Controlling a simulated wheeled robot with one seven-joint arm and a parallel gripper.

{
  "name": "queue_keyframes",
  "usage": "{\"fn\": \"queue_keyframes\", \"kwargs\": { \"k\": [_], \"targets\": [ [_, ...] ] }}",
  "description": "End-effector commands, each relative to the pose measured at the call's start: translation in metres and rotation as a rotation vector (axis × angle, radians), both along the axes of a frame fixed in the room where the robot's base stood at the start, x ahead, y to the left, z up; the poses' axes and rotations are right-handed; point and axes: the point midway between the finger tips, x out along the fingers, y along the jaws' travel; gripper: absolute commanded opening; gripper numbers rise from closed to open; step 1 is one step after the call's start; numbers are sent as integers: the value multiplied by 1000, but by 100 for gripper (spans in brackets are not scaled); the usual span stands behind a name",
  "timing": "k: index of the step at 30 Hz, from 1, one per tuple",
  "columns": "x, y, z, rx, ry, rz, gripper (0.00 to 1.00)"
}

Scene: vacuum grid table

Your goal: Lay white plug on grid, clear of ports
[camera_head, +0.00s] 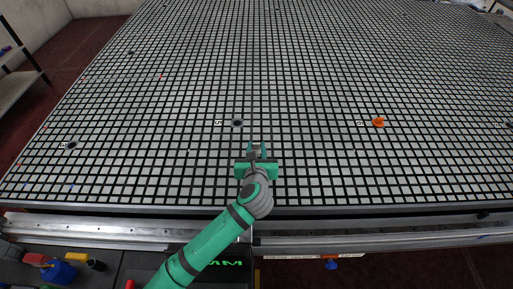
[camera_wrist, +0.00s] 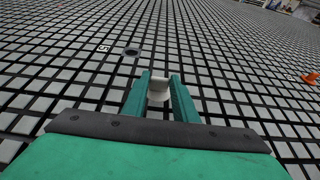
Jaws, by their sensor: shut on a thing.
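A white plug (camera_wrist: 158,88) is between the two green fingers of my gripper (camera_wrist: 160,92) in the wrist view. The fingers are shut on it. In the head view my gripper (camera_head: 257,152) is over the near middle of the grid table (camera_head: 310,165), with the plug small and pale between the fingers. I cannot tell whether the plug touches the grid. A dark open port (camera_head: 238,123) lies beyond the gripper and slightly left, near a small number label. It also shows in the wrist view (camera_wrist: 131,52), ahead of the plug and apart from it.
An orange plug (camera_head: 378,122) sits on the grid to the right. Other dark ports lie at the left (camera_head: 72,145) and far left (camera_head: 130,53). The grid around the gripper is bare. A metal rail (camera_head: 350,238) runs along the table's near edge.

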Motion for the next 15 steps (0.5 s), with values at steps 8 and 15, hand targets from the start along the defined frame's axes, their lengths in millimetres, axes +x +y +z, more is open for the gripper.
{"fn": "queue_keyframes", "kwargs": {
  "k": [8, 15],
  "targets": [
    [0, 0, -5, 0, 1, 0, 4],
    [0, 0, -9, -1, 1, 0, 4]
  ]
}}
